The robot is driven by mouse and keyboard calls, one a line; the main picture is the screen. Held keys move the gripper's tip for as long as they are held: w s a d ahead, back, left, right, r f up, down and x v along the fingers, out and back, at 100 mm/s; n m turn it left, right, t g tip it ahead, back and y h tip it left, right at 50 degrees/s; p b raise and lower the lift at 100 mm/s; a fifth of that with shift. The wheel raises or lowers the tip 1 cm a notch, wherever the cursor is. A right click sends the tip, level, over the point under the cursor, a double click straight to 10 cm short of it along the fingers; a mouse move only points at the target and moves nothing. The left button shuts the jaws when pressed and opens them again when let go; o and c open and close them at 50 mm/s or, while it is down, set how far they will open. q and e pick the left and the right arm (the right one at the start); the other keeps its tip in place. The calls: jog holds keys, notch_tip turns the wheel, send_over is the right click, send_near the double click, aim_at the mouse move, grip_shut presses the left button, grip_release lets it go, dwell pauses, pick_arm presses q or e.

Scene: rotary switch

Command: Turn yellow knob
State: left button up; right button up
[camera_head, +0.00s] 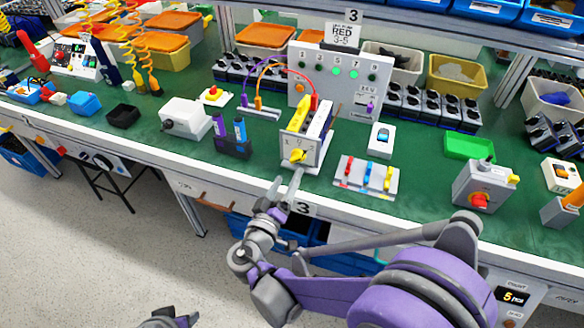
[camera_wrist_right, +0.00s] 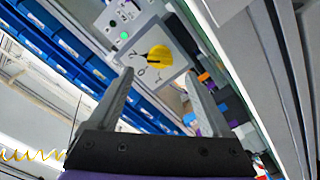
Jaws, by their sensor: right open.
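The yellow knob (camera_head: 297,156) sits on the front face of a small grey switch box (camera_head: 310,152) near the bench's front edge. In the right wrist view the yellow knob (camera_wrist_right: 160,54) is on a pale dial plate (camera_wrist_right: 150,66) with dark numerals. My right gripper (camera_head: 286,184) is in front of and a little below the knob, apart from it. In the wrist view its two fingers (camera_wrist_right: 158,76) are spread and empty, with the knob beyond the gap between their tips. Part of my left gripper (camera_head: 170,318) shows at the bottom edge; its jaws are not clear.
A white block with red, blue and yellow levers (camera_head: 367,177) lies right of the switch box. Blue and purple cylinders (camera_head: 231,138) in a dark holder stand to its left. A grey panel with indicator lights (camera_head: 335,82) stands behind. Floor in front of the bench is clear.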

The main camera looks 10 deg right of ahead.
pick_arm(q)
jog(key=shift+r, duration=0.1)
pick_arm(e)
jog(key=v, duration=0.5)
dwell(0.3)
jog(key=s+d+f+g+y, duration=0.1)
jog(key=s+d+f+g, duration=0.25)
jog(key=d, duration=0.25)
jog(key=s+d+f+g+y, duration=0.1)
jog(key=s+d+f+g, duration=0.15)
jog(key=d+g, duration=0.2)
jog(key=s+f+m+g+y, duration=0.25)
jog(key=s+y, duration=0.55)
jog(key=s, duration=0.6)
pick_arm(q)
notch_tip(320, 180, up, 16)
jog(key=w+p, duration=0.2)
jog(key=p, duration=1.2)
jog(key=shift+r+t+p, duration=0.2)
jog(key=shift+t+p, duration=0.2)
pick_arm(e)
notch_tip(320, 180, up, 16)
jog(key=w+a, duration=0.1)
jog(key=w, duration=0.1)
jog(key=shift+w+t, duration=0.25)
jog(key=shift+t, duration=0.2)
